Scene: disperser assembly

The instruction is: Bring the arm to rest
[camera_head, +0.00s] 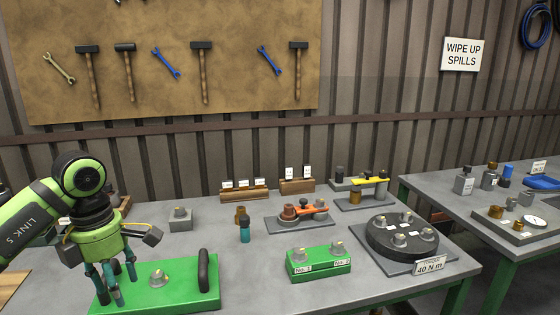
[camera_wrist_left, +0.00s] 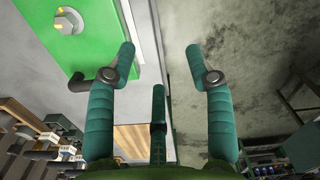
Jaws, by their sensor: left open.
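My left arm comes in from the left of the head view. Its gripper (camera_head: 113,282) points down at the left end of a green plate (camera_head: 190,296), its dark teal fingers spread and empty. The plate carries a metal bolt (camera_head: 157,278) and an upright black handle (camera_head: 203,270). In the left wrist view the open fingers (camera_wrist_left: 160,62) have nothing between them. The green plate (camera_wrist_left: 40,45) with its bolt (camera_wrist_left: 68,21) shows at upper left there. I cannot tell whether the fingertips touch the plate. My right gripper is not in view.
Bare tabletop lies between the green plate and green block. A second table (camera_head: 440,189) stands at right.

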